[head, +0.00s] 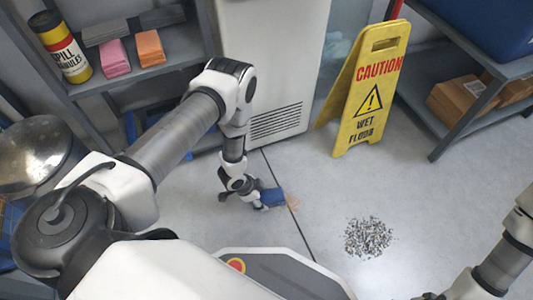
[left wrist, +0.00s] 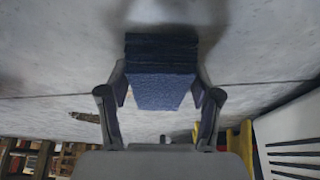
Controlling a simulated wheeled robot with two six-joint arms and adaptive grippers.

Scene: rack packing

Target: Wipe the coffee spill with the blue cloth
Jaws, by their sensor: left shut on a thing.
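My left gripper (head: 254,195) is low at the floor, left of the picture's middle, and is shut on the blue cloth (head: 271,197). In the left wrist view the folded blue cloth (left wrist: 163,88) sits between the two fingers of the gripper (left wrist: 160,100). A small brownish coffee spill (head: 291,202) shows on the grey floor just right of the cloth; the cloth may hide part of it. Whether the cloth touches the floor is hard to tell. My right gripper is out of view.
A yellow caution sign (head: 362,95) stands behind and right of the spill. A heap of grey granules (head: 368,238) lies on the floor at right. A white cabinet (head: 276,60) is behind. A left shelf (head: 130,75) holds pink and orange cloths and a spill granules can (head: 62,50).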

